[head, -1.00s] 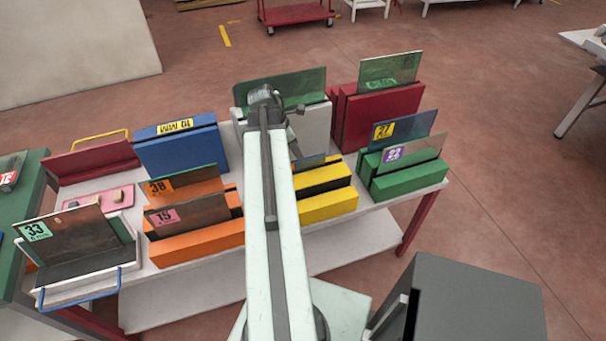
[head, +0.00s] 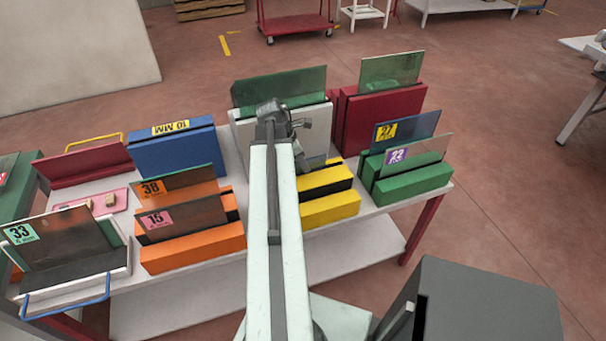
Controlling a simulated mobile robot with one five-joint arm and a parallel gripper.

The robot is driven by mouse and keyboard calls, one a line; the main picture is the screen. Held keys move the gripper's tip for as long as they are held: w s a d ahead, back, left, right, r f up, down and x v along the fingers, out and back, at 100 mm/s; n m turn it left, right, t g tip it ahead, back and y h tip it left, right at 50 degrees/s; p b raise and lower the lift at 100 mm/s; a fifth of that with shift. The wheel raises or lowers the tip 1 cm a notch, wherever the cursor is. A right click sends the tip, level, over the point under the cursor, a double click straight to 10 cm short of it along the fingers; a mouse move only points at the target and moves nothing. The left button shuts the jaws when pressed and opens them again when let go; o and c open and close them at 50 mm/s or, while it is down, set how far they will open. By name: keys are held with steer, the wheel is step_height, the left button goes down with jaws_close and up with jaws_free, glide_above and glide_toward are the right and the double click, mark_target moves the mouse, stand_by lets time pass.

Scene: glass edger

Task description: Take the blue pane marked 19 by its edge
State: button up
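No label reading 19 is legible. A small greyish-blue pane (head: 316,163) stands in the yellow slotted block (head: 330,207), mostly hidden behind my arm and gripper; any label on it is hidden. A blue pane (head: 418,126) with a yellow label, its number blurred but seeming to begin with 2, stands in the green block (head: 412,184) at the right. My gripper (head: 301,150) is above the back of the yellow block, close to the small pane. Its fingers are too small and overlapped to tell open from shut, or whether they touch the pane.
A clear pane (head: 425,152) marked 22 stands before the blue one. Panes 38 (head: 190,181) and 15 (head: 190,216) stand in orange blocks. Pane 33 (head: 65,240) is in a white tray. Green panes stand behind in white and red blocks.

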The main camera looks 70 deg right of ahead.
steer(key=shift+f, duration=0.25)
steer(key=shift+c, duration=0.3)
jaws_close()
stand_by(1.2)
